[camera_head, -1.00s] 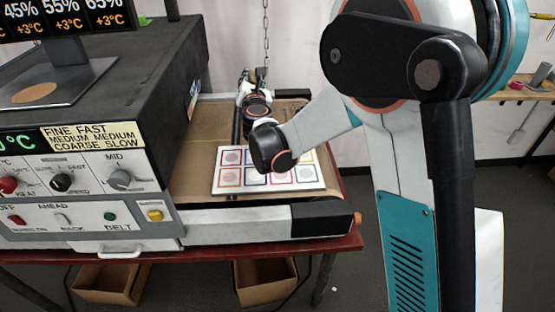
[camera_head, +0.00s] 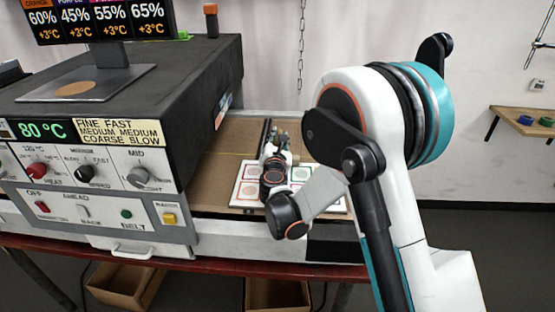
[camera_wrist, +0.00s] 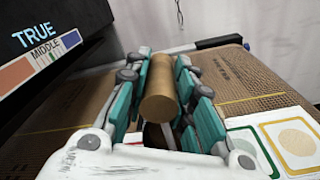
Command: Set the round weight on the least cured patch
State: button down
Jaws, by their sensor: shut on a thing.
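The round weight (camera_wrist: 162,92) is a plain brass-coloured cylinder in the wrist view. My gripper (camera_wrist: 164,66) is shut on it, with teal finger links on both sides. In the head view my gripper (camera_head: 279,138) is over the belt, around the far edge of the white card (camera_head: 239,200); the weight cannot be made out there. The card carries round patches in coloured square frames, and my wrist hides some of them.
The dark dryer (camera_head: 170,75) stands left of the belt (camera_head: 228,150), its panel reading 80 °C. A screen (camera_head: 100,20) on top shows 60%, 45%, 55% and 65%, each +3°C. A round copper-coloured disc (camera_head: 76,88) lies on the screen's base. A chain (camera_head: 301,50) hangs behind.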

jog(key=shift+f+b, duration=0.85)
jog(key=shift+f, duration=2.2)
jog(key=shift+f, duration=0.15)
jog(key=c, duration=1.4)
grip_release()
jog(key=shift+o, duration=0.2)
jog(key=shift+s+r, duration=0.1)
jog(key=shift+r, duration=0.1)
jog(key=s, duration=1.2)
jog(key=shift+r, duration=0.1)
